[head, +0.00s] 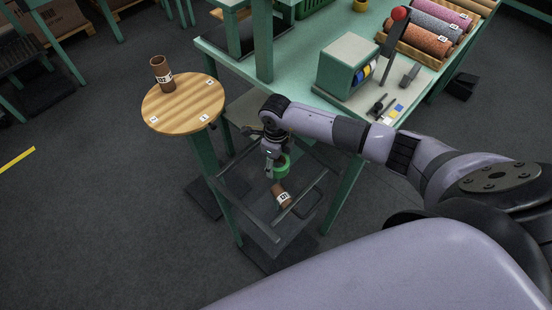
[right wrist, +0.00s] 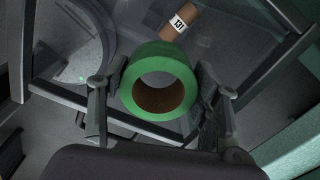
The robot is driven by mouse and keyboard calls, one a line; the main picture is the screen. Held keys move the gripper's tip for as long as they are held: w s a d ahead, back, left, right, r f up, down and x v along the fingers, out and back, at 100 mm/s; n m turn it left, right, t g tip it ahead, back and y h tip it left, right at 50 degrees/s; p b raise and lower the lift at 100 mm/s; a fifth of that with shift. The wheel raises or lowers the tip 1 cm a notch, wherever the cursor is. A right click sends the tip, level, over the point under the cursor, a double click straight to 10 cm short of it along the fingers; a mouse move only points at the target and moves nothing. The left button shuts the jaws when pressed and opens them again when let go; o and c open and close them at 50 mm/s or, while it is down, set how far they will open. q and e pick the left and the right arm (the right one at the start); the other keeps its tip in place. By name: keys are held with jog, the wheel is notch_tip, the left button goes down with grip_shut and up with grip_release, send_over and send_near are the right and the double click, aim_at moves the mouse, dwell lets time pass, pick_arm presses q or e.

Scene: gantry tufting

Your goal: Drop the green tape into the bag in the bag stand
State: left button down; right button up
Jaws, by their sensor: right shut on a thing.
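The green tape (head: 282,164) is a roll with a brown core. My right gripper (head: 272,172) is shut on it and holds it above the bag stand (head: 232,198). In the right wrist view the tape (right wrist: 160,57) sits between the two fingers of my right gripper (right wrist: 158,100), with its hole facing the camera. The stand's dark frame (right wrist: 62,95) shows around and below the tape. A clear bag (right wrist: 235,38) seems to hang in the frame, with a brown tube labelled 131 (right wrist: 179,23) lying inside the frame. My left gripper is not in view.
A round wooden table (head: 190,108) with a brown tube labelled 132 (head: 161,74) stands left of the stand.

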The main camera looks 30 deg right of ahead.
jog(key=shift+f, duration=0.8)
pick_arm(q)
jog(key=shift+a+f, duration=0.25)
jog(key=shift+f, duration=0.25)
pick_arm(e)
jog(key=o, duration=1.2)
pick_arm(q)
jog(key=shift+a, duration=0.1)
pick_arm(e)
jog(key=shift+o, duration=0.2)
jog(key=shift+r, duration=0.1)
notch_tip(320, 180, up, 12)
jog(key=shift+f, duration=0.1)
